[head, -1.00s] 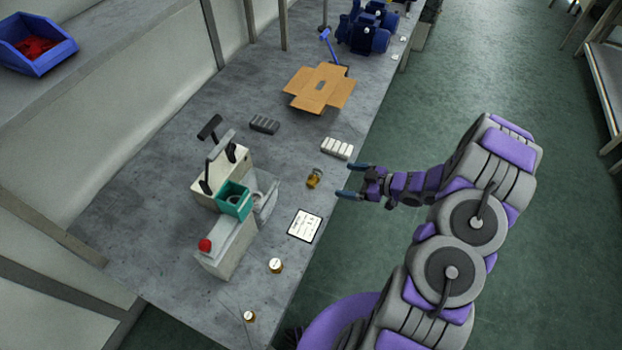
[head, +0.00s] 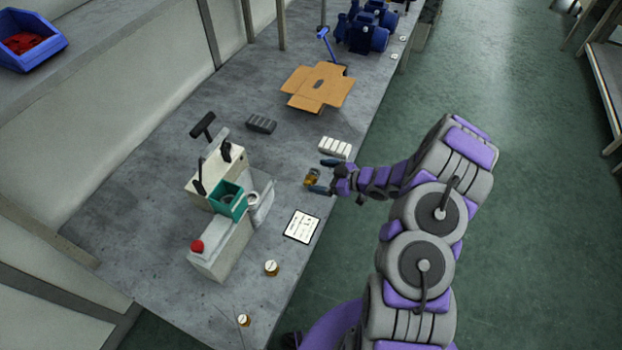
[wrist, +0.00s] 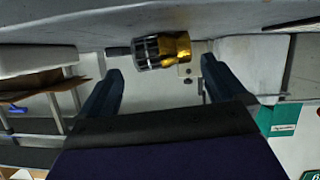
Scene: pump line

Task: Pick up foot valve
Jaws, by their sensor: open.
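The foot valve (head: 312,177) is a small brass piece with a dark slotted end, lying on the grey bench near its right edge. My gripper (head: 322,176) is open, with its fingertips at either side of the valve in the head view. In the wrist view the foot valve (wrist: 162,50) shows ahead of the two dark fingers (wrist: 160,85), near the top middle. It does not look gripped, and I cannot tell whether a finger touches it.
A white ribbed block (head: 335,147) lies just behind the valve, and a white card (head: 302,226) lies in front. A press with a teal box (head: 228,199) stands to the left. An open cardboard box (head: 318,87) lies farther back.

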